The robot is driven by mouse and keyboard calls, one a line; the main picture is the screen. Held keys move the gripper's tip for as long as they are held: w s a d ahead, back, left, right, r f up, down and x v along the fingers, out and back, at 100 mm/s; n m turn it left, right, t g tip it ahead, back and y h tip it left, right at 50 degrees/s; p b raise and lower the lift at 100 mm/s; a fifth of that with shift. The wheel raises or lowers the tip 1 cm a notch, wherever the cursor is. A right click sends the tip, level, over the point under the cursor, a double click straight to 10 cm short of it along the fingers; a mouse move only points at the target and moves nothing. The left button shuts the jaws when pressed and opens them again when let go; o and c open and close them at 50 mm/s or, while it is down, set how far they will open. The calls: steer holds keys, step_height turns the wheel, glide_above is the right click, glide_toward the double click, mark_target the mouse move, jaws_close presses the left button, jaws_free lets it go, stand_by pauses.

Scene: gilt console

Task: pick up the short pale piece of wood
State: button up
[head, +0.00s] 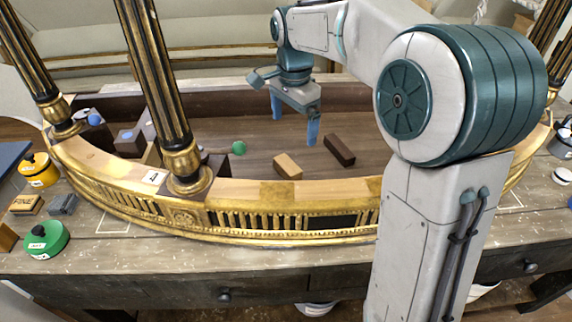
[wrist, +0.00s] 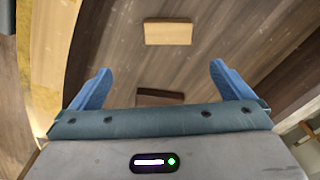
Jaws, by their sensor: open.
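The short pale piece of wood (head: 288,166) lies on the wooden floor inside the gilt console, left of a dark brown piece of wood. In the wrist view the pale piece (wrist: 168,31) is at the top centre, beyond the fingertips. My gripper (head: 295,132) is open and empty, pointing down above the console floor, just behind the pale piece in the head view. In the wrist view my gripper (wrist: 160,75) has its two blue fingers spread wide, with nothing between the tips.
The dark piece of wood (head: 339,150) lies close by; it also shows in the wrist view (wrist: 160,97). A gilt rim (head: 262,192) and black-gold columns (head: 160,85) enclose the space. A green knob (head: 239,147) and blocks (head: 128,140) stand at the left.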

steer(key=w+f+m, duration=0.1)
steer(key=w, duration=0.1)
glide_above(288, 164)
steer(key=f, duration=0.8)
steer(key=shift+w+f, duration=0.2)
steer(key=shift+w, duration=0.1)
steer(key=shift+s+f+p, duration=0.2)
steer(key=shift+f+p, duration=0.1)
steer(key=shift+f, duration=2.3)
steer(key=c, duration=1)
